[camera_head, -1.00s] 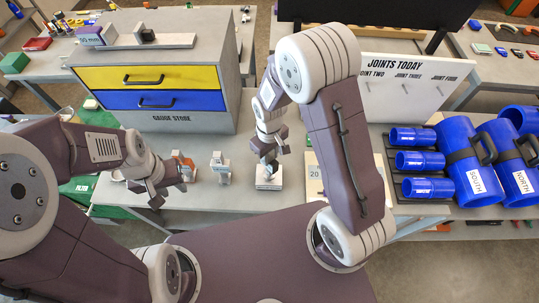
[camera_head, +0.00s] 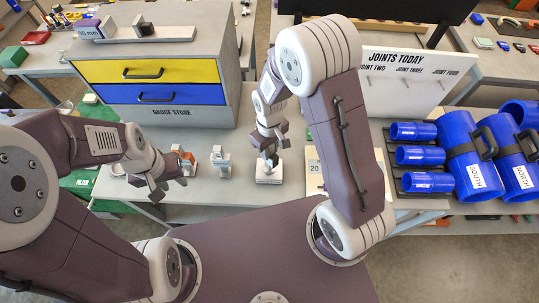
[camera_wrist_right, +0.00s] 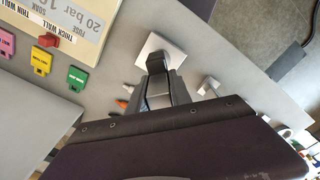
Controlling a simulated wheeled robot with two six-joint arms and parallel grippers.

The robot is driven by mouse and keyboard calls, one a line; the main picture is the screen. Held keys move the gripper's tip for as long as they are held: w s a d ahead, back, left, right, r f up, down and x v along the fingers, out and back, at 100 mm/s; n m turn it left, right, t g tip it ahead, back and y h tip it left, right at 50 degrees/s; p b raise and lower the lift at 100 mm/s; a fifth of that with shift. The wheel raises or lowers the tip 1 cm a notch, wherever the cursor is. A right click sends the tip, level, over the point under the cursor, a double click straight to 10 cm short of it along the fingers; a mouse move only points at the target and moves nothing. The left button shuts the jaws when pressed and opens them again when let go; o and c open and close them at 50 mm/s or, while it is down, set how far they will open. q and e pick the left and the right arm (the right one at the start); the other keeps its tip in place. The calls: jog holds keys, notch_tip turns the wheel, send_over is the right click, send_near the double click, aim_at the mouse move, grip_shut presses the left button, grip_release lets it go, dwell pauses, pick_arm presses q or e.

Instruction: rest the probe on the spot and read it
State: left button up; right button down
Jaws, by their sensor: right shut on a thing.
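My right gripper (camera_head: 268,152) is over a small white square block (camera_head: 268,173) on the grey worktop. In the right wrist view its fingers (camera_wrist_right: 160,85) are shut on a dark, blocky piece, seemingly the probe (camera_wrist_right: 156,62), whose end overlaps the white block (camera_wrist_right: 150,47). I cannot tell whether it touches the block or sits just above it. The probe's tip and any reading are hidden or too small. My left gripper (camera_head: 160,188) hangs at the front left of the worktop, near a small orange and white item (camera_head: 184,159); its finger gap is unclear.
A small white stand (camera_head: 221,160) is left of the block. A gauge cabinet (camera_head: 160,90) with yellow and blue drawers stands behind. A card marked 20 (camera_head: 314,168), a pipe rack (camera_head: 392,160) and blue pipes (camera_head: 470,165) are to the right. Coloured tags (camera_wrist_right: 78,78) lie beside the card.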

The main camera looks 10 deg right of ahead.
jog(key=shift+s+f, duration=0.1)
jog(key=shift+s, duration=0.05)
dwell(0.4)
jog(key=c, duration=1.1)
grip_release()
notch_tip(320, 180, up, 9)
jog(key=shift+r, duration=0.1)
